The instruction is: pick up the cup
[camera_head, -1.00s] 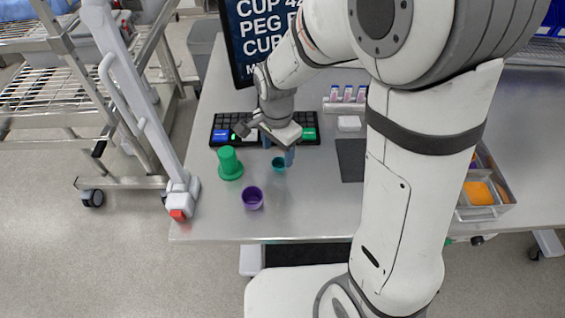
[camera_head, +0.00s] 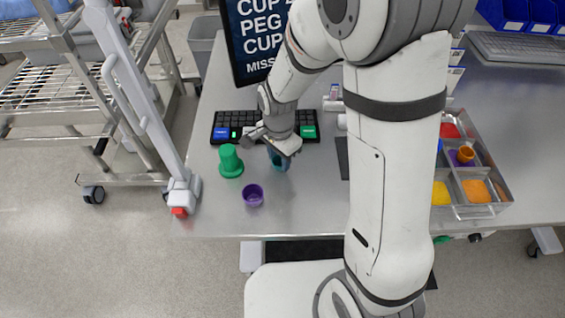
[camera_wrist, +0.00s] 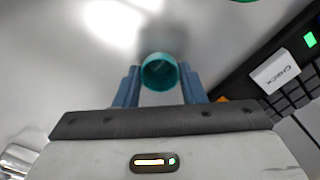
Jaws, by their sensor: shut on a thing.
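A small teal cup (camera_wrist: 160,72) sits between the two blue fingers of my gripper (camera_wrist: 159,86) in the wrist view, with a finger against each side. Its open mouth faces the wrist camera. In the head view the cup (camera_head: 281,164) shows just below my gripper (camera_head: 278,156), partly hidden by it. The gripper is shut on the cup. The cup is at or close to the table top; I cannot tell whether it touches. A purple cup (camera_head: 253,195) stands on the table toward the front, apart from the gripper.
A green flanged cylinder (camera_head: 230,161) stands left of the gripper. A black button panel (camera_head: 238,119) lies behind it, with a monitor (camera_head: 250,45) further back. A divided tray (camera_head: 477,210) with coloured pieces is at the right. The table's front left is clear.

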